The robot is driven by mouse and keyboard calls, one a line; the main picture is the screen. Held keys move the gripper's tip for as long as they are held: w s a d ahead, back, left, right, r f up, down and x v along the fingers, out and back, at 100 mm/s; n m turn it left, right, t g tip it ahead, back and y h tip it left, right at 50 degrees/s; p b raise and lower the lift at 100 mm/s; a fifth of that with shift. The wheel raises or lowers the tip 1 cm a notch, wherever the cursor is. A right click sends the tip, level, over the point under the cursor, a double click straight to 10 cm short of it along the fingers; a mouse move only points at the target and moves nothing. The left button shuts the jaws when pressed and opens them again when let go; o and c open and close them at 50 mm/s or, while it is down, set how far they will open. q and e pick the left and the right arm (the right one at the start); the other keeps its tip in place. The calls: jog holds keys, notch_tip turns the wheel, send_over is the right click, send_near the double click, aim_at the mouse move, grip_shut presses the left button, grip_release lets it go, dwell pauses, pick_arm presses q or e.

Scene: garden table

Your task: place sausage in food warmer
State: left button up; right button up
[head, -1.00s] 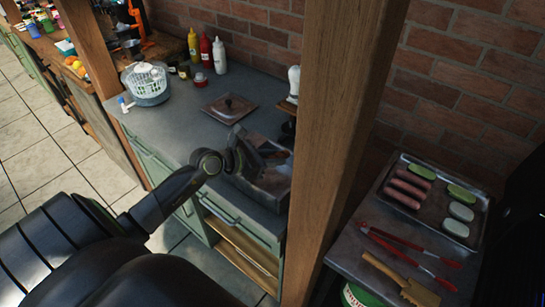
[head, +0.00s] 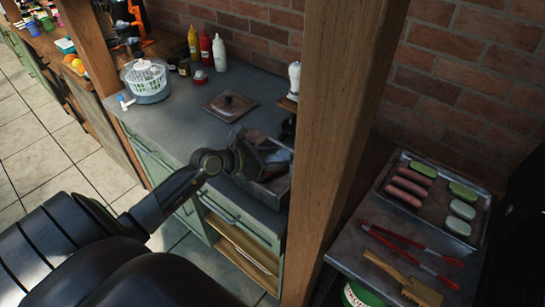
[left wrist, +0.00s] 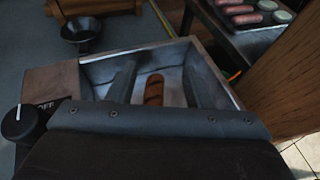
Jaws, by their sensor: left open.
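The food warmer (left wrist: 222,86) is an open metal box set in the counter, with a dark knob (left wrist: 18,124) beside it in the left wrist view. It also shows in the head view (head: 277,192), partly behind my gripper. One browned sausage with dark grill marks (left wrist: 154,90) lies inside on the pale floor. My left gripper (left wrist: 160,82) is open over the box, its fingers on either side of the sausage and apart from it. In the head view the left gripper (head: 268,160) hides the sausage. My right gripper is not in view.
A wooden post (head: 335,150) stands close to the right of the warmer. Beyond it, a metal tray (head: 432,207) holds several raw sausages and pale green slices, with red tongs (head: 410,245) in front. A square lid (head: 230,105) lies on the counter behind the warmer.

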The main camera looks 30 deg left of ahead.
pick_arm(q)
jog(key=shift+r+p, duration=0.7)
jog(key=shift+r, duration=0.1)
jog(key=b+v, duration=0.2)
jog(key=v, duration=1)
jog(key=shift+f, duration=0.25)
